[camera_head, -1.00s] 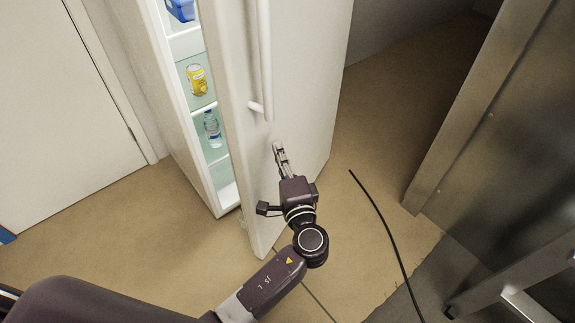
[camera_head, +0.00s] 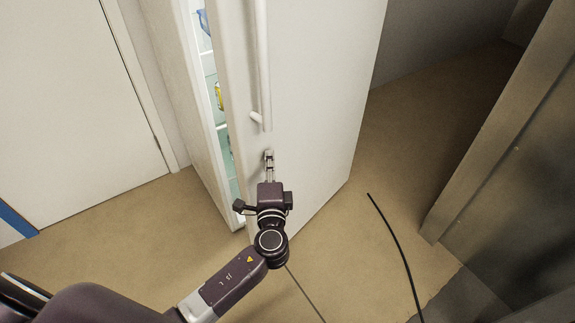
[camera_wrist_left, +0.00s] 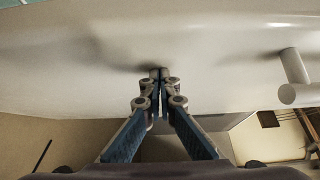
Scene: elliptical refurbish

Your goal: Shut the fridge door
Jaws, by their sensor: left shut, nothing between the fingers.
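The white fridge door (camera_head: 315,90) stands slightly ajar, with a narrow gap on its left showing the fridge interior (camera_head: 222,120). A long white vertical handle (camera_head: 262,70) runs down the door near its free edge. My left gripper (camera_head: 269,155) is shut and empty, its fingertips at the door's outer face just below the handle's lower end. In the left wrist view, the shut fingertips (camera_wrist_left: 160,73) meet or nearly touch the white door surface (camera_wrist_left: 90,70); the handle end (camera_wrist_left: 292,75) shows at right. My right gripper is not in view.
A yellow can (camera_head: 219,97) is partly visible on a shelf inside. A black cable (camera_head: 398,250) lies on the tan floor to the right. A metal cabinet (camera_head: 500,140) stands at the right; a white room door (camera_head: 75,100) is at the left.

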